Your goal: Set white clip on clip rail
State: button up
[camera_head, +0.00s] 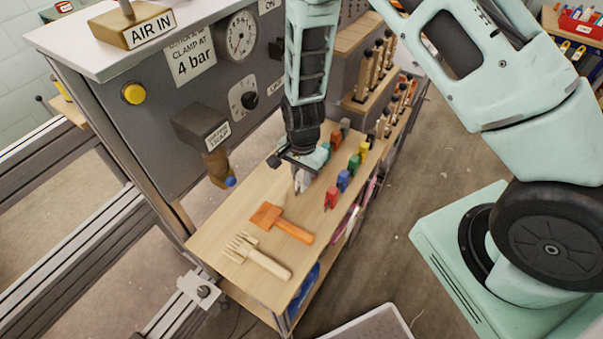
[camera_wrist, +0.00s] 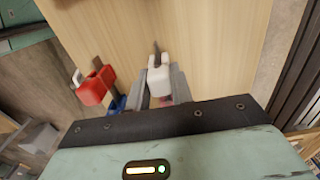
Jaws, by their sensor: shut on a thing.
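The white clip (camera_wrist: 159,80) is between the two grey fingers of my gripper (camera_wrist: 161,74) in the wrist view. A thin dark tip sticks out from its far end. In the head view, my gripper (camera_head: 302,172) hangs just over the wooden bench top, and the white clip (camera_head: 301,182) shows partly below it. I cannot tell whether the clip touches the wood. A red clip (camera_head: 331,198), a blue clip (camera_head: 343,180), a green clip (camera_head: 353,164) and a yellow clip (camera_head: 363,151) stand in a row right of my gripper. I cannot clearly make out a clip rail.
A grey machine panel (camera_head: 160,122) with gauges stands behind. Wooden-handled tools (camera_head: 375,65) stand in a rack behind.

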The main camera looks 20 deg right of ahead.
jog(key=shift+f, duration=0.3)
jog(key=o, duration=0.9)
notch_tip(320, 180, up, 18)
jog(key=shift+w+d+f+b, duration=0.15)
jog(key=shift+f+b, duration=0.1)
jog(key=shift+b, duration=0.3)
jog(key=s+a+r+n, duration=0.2)
jog(key=s+r+n, duration=0.1)
jog(key=s+n, duration=0.3)
jog(key=s+a+r+n, duration=0.2)
jog(key=s+n, duration=0.4)
jog(key=s, duration=0.3)
jog(key=s+a+r+n, duration=0.2)
jog(key=s+r+n, duration=0.3)
jog(key=s+n, duration=0.2)
jog(key=shift+s+a, duration=0.2)
jog(key=shift+a, duration=0.1)
